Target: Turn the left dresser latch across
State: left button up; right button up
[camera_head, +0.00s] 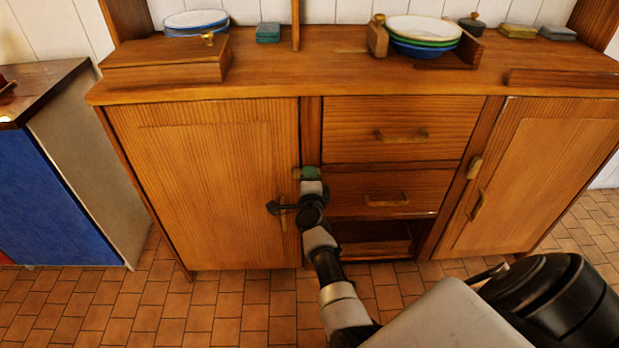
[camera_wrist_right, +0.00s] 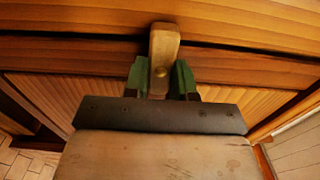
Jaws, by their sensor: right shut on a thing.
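The left dresser latch is a small pale wooden bar with a round pin, seen in the right wrist view (camera_wrist_right: 164,45). It stands between the green fingers of my right gripper (camera_wrist_right: 161,80), which is shut on it. In that view its long side crosses the dark seam in the woodwork. In the head view my right gripper (camera_head: 311,173) is at the right edge of the left door (camera_head: 205,180) and hides most of the latch. The left door looks closed. My left gripper is out of view.
The right latch (camera_head: 474,167) sits by the right door (camera_head: 540,175). Two drawers with handles (camera_head: 402,136) are between the doors, above an open dark gap (camera_head: 370,240). Plates (camera_head: 195,22), bowls (camera_head: 424,30) and a wooden box (camera_head: 165,60) stand on top. Tiled floor in front is clear.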

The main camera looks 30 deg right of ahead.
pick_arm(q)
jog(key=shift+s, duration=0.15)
pick_arm(e)
jog(key=o, duration=0.9)
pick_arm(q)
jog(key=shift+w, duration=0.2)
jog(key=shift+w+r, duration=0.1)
pick_arm(e)
jog(key=shift+a, duration=0.1)
